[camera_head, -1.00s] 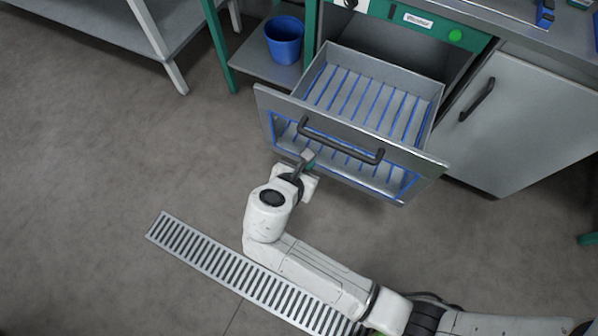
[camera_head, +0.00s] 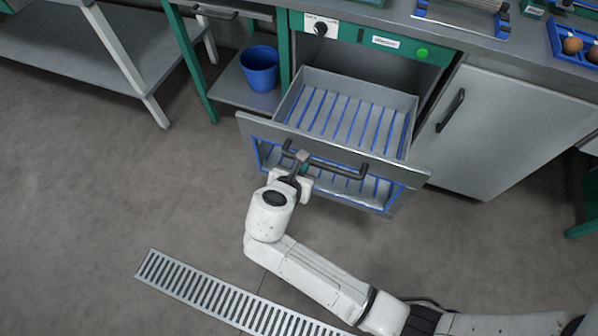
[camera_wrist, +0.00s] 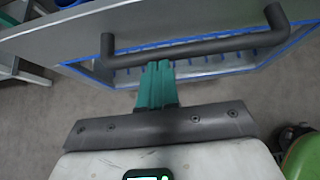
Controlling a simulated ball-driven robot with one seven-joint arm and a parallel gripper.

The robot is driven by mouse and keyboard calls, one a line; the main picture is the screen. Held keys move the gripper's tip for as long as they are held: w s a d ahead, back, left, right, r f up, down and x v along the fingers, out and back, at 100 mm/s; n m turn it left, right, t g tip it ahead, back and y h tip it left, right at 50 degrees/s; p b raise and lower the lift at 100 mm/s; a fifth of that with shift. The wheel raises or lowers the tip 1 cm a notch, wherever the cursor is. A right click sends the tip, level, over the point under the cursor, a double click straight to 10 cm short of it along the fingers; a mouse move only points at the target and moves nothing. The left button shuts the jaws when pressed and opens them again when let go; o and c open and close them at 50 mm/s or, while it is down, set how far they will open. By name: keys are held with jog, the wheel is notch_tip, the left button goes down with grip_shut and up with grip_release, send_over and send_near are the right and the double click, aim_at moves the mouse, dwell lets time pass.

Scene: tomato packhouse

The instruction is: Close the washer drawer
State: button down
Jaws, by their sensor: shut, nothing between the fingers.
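The washer drawer (camera_head: 325,134) is pulled well out below the green control panel in the head view. It is empty, with blue slatted racks inside. Its dark bar handle (camera_head: 335,168) runs across the front, and the handle (camera_wrist: 200,46) also shows large in the wrist view. My gripper (camera_head: 302,158) is at the left part of the drawer front, close to the left end of the handle. In the wrist view its green fingers (camera_wrist: 157,84) are shut together with nothing between them, and their tips overlap the lower side of the handle. I cannot tell whether they touch it.
A blue bucket (camera_head: 260,69) stands on a low shelf left of the washer. A closed grey cabinet door (camera_head: 505,125) is to the right. A grey floor grate (camera_head: 215,292) lies at lower left.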

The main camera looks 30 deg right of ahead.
jog(key=w+d+b, duration=0.2)
jog(key=w+d, duration=0.9)
jog(key=d, duration=0.4)
jog(key=w+d+b, duration=0.3)
jog(key=w+d, duration=0.9)
jog(key=d, duration=0.4)
jog(key=shift+d+r, duration=0.2)
jog(key=shift+d, duration=0.05)
jog(key=shift+r, duration=0.15)
jog(key=s+a+r+p, duration=0.4)
jog(key=s+a, duration=0.3)
jog(key=a, duration=0.3)
jog(key=shift+s+r+p, duration=0.2)
jog(key=shift+s+p, duration=0.05)
jog(key=shift+p, duration=0.55)
